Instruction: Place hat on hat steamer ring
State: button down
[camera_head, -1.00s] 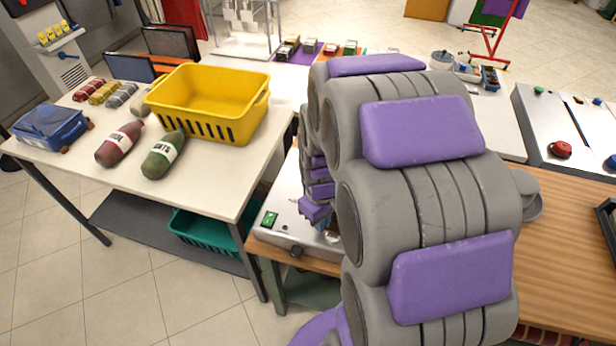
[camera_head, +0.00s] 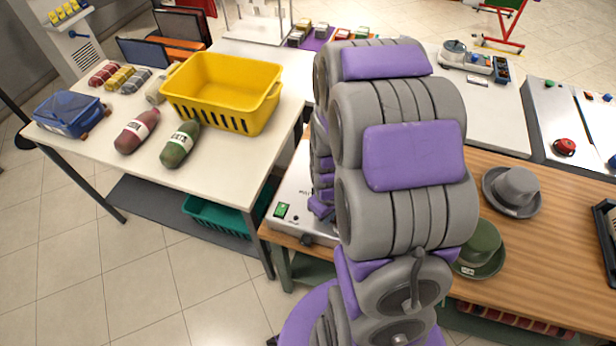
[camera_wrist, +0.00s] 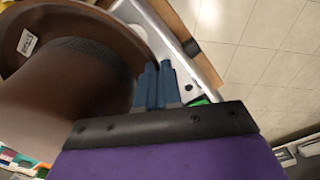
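In the wrist view a brown hat (camera_wrist: 75,85) with a white tag and dark band fills the left side, its brim reaching my fingers. My gripper (camera_wrist: 157,80) has its two blue fingers close together at the brim edge and looks shut on it. The white steamer machine (camera_head: 294,190) with a green switch stands on the wooden table's left end; its pale edge (camera_wrist: 195,55) shows beyond the fingers in the wrist view. The steamer ring is not visible. In the head view my arm hides the gripper, the brown hat and much of the machine.
A grey hat (camera_head: 517,187) and a green hat (camera_head: 483,245) lie on the wooden table (camera_head: 555,240) right of my arm. A black tray (camera_head: 606,235) is at the right edge.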

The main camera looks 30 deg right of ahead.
send_over(307, 194)
jog(key=s, duration=0.1)
jog(key=shift+f, duration=0.6)
jog(key=shift+w, duration=0.65)
jog(key=shift+s+f+b, duration=0.1)
jog(key=shift+f+b, duration=0.2)
jog(key=shift+f, duration=1.45)
jog(key=shift+f, duration=0.1)
jog(key=c, duration=1.3)
grip_release()
